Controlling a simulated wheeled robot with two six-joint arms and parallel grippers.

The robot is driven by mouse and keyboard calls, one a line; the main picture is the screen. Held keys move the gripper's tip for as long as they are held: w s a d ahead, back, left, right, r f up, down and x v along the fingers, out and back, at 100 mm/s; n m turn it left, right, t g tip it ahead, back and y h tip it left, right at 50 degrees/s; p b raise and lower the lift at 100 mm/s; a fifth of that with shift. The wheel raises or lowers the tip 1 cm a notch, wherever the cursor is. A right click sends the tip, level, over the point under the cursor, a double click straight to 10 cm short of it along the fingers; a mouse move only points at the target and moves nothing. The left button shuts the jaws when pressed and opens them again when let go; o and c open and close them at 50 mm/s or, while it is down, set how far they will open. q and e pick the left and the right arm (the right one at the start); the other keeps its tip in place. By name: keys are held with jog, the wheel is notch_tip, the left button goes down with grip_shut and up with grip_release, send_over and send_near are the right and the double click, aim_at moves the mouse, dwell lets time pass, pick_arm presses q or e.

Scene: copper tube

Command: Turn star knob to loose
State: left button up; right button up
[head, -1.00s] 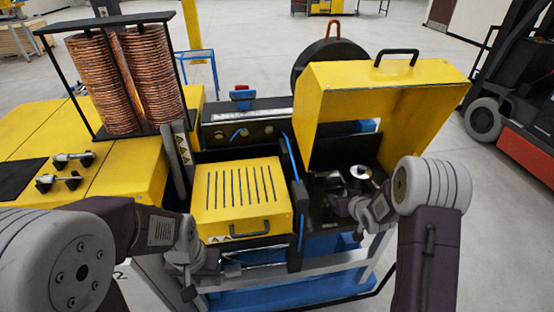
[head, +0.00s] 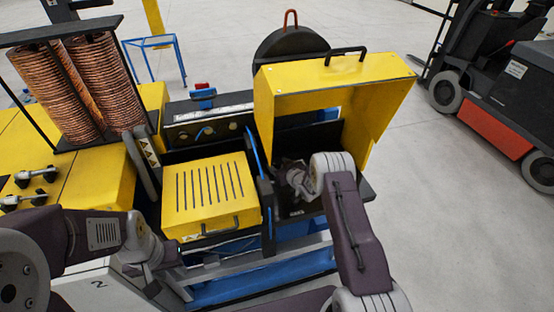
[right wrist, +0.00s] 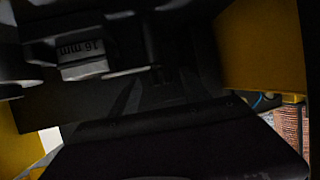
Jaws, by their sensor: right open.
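I cannot make out the star knob in either view now; my right arm covers much of the open bay where the cover is raised. My right gripper (head: 297,180) is inside that bay (head: 332,133), open, with its fingertips mostly hidden by my wrist. In the right wrist view a grey block marked "16 mm" (right wrist: 80,60) shows among dark, shadowed parts. I cannot tell whether the gripper touches anything there. My left gripper (head: 172,278) hangs low in front of the machine, at the lower left, and its fingers are not clear.
The raised yellow cover (head: 345,95) stands over the bay. A shut yellow slotted lid (head: 208,190) lies to its left. Copper coils (head: 100,90) stand at the far left, beside two black-ended metal fittings (head: 35,175). A forklift (head: 500,105) stands at the right on open floor.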

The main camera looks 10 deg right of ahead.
jog(key=shift+w+a+f, duration=0.2)
jog(key=shift+w+a, duration=0.05)
jog(key=shift+w, duration=0.25)
jog(key=shift+w+d+f, duration=0.1)
jog(key=shift+w, duration=0.05)
grip_shut()
dwell(1.0)
